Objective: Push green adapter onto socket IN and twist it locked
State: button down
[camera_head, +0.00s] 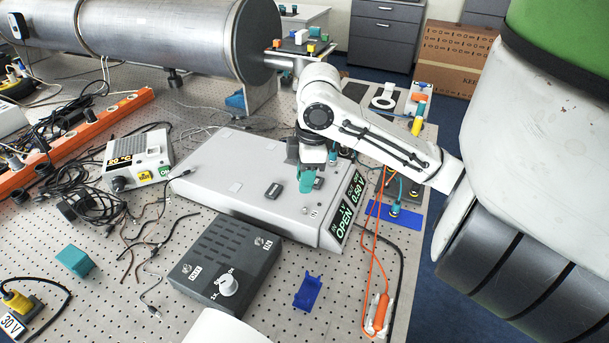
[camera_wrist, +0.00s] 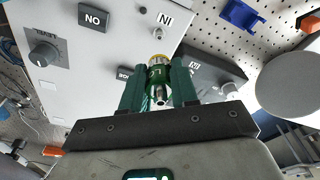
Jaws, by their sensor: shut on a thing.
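My gripper (camera_wrist: 159,75) is shut on the green adapter (camera_wrist: 157,80), which has a yellow ring at its far end and a metal connector at its near end. In the head view my gripper (camera_head: 306,182) hangs over the grey instrument case (camera_head: 225,180), and I cannot make out the adapter between its teal fingers. In the wrist view a small metal socket (camera_wrist: 158,33) sits beside an upside-down IN label (camera_wrist: 164,19) on the pale panel. It appears apart from the adapter. A second IN label (camera_wrist: 194,65) is on the dark box, partly behind a finger.
The dark knob box (camera_head: 225,265) stands in front of the case. A blue holder (camera_head: 308,292), an orange-handled cable (camera_head: 380,312) and a teal block (camera_head: 73,260) lie nearby. The case display (camera_head: 346,215) reads OPEN and 0.50 V. Loose cables clutter the left.

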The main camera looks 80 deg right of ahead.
jog(key=b, duration=0.5)
send_over(304, 207)
jog(key=shift+s+f, duration=0.2)
jog(key=shift+f, duration=2.4)
jog(key=shift+f+b, duration=1.25)
jog(key=shift+f, duration=0.25)
jog(key=c, duration=1.4)
grip_release()
jog(key=shift+c, duration=0.2)
grip_shut()
jog(key=m, duration=0.1)
jog(key=m+p, duration=0.1)
jog(key=shift+a+r+m, duration=0.1)
jog(key=shift+r+m, duration=0.1)
jog(key=shift+m, duration=0.2)
jog(key=shift+f+m+h+p, duration=0.15)
jog(key=shift+m+p, duration=0.1)
jog(key=shift+m, duration=0.35)
jog(key=shift+f+m+h+p, duration=0.15)
jog(key=shift+m+p, duration=0.1)
jog(key=shift+m, duration=0.35)
